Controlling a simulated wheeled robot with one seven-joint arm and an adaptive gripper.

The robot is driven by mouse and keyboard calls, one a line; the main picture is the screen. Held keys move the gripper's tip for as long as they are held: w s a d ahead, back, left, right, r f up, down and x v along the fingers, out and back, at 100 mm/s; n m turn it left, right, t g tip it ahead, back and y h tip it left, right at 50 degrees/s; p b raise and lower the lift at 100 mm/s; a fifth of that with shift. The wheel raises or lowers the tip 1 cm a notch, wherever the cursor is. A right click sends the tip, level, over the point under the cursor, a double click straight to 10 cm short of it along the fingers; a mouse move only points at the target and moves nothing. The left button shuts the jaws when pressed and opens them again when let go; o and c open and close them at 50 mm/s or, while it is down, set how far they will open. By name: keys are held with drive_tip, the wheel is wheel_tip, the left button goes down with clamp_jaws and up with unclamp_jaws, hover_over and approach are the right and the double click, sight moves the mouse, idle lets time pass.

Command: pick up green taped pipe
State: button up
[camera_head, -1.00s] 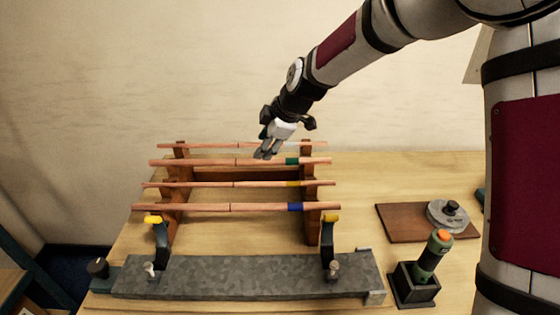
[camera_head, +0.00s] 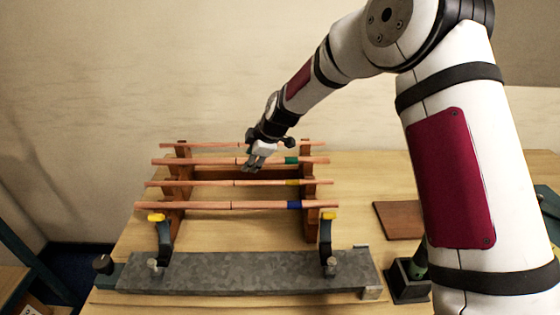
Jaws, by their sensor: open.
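Several copper pipes lie across a brown wooden rack on the table. The green taped pipe (camera_head: 212,161) is the second from the back, with its green band (camera_head: 291,160) right of centre. My gripper (camera_head: 251,168) is open, its fingertips pointing down at about the middle of the green taped pipe. The fingers overlap the pipe in the picture; I cannot tell whether they touch it or straddle it. The yellow taped pipe (camera_head: 210,183) and the blue taped pipe (camera_head: 210,205) lie nearer on the rack (camera_head: 310,222).
A grey metal bar (camera_head: 250,273) with two upright yellow-tipped clamps (camera_head: 164,238) lies in front of the rack. At the right are a brown board (camera_head: 397,221) and a black holder (camera_head: 405,283), both partly hidden by my arm.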

clamp_jaws()
drive_tip(key=shift+r, duration=0.1)
